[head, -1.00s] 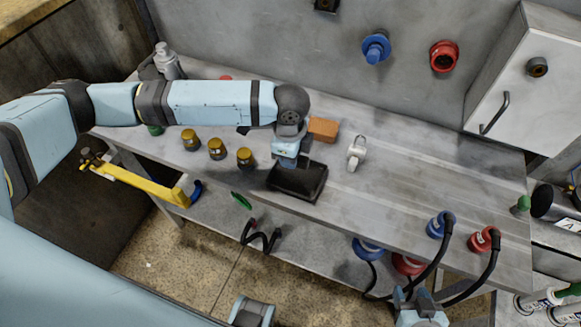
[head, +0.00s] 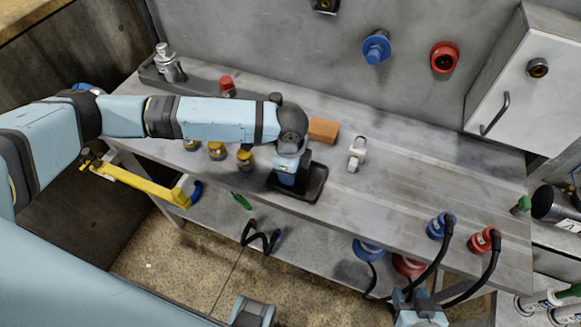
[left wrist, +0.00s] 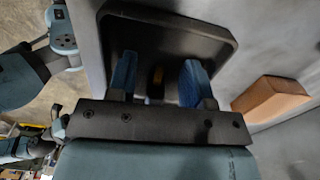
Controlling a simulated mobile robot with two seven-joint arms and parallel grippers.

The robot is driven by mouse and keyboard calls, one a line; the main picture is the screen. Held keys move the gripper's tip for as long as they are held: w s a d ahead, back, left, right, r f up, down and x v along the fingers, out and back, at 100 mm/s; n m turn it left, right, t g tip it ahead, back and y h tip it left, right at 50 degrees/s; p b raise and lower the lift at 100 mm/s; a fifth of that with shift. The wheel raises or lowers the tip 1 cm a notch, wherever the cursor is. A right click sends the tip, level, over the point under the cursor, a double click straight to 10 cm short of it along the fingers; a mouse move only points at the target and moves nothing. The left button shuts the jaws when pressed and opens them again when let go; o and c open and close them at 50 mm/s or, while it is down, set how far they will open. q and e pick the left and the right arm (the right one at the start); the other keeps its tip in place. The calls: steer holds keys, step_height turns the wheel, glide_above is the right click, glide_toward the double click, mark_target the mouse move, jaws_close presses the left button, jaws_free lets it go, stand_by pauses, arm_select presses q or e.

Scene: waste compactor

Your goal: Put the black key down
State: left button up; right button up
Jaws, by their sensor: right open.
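A black tray (head: 313,187) sits on the workbench, and my left arm's end is lowered over it from the left. In the left wrist view the two blue fingers of my left gripper (left wrist: 158,80) stand apart over the tray (left wrist: 215,30). Between them, on the tray floor, is a small dark piece with a brownish-yellow part (left wrist: 157,75); I cannot tell surely whether it is the black key. No finger visibly presses on it. In the head view the left fingertips are hidden. My right gripper (head: 418,296) is open at the bottom edge, low in front of the bench.
An orange-brown block (head: 323,130) lies behind the tray, and a white metal fitting (head: 356,153) to its right. Several yellow-capped jars (head: 217,151) stand to the left. Blue (head: 440,226) and red (head: 484,240) connectors with black hoses are at the right. The right-middle bench top is clear.

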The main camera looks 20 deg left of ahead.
arm_select(q)
steer(key=shift+r, duration=0.1)
step_height(320, 180, up, 12)
stand_by(0.6)
stand_by(0.4)
steer(key=s+d+f+n+t+h+p, duration=0.2)
steer(key=d+n+t+h+p, duration=0.15)
steer(key=d, duration=0.25)
steer(key=s+d+f+n+t+h+p, duration=0.2)
steer(key=d+n+h, duration=0.15)
steer(key=d, duration=0.25)
steer(key=s+a+f+n+t+y+p, duration=0.2)
steer(key=s+a+f+n, duration=0.2)
steer(key=s+a, duration=0.2)
steer(key=s+a+f+n+t+y+p, duration=0.2)
steer(key=s+a+f+n+t, duration=0.1)
steer(key=s+a, duration=0.4)
steer(key=shift+s+a+f+n, duration=0.15)
steer(key=shift+a+f+n, duration=0.35)
steer(key=shift+a, duration=0.75)
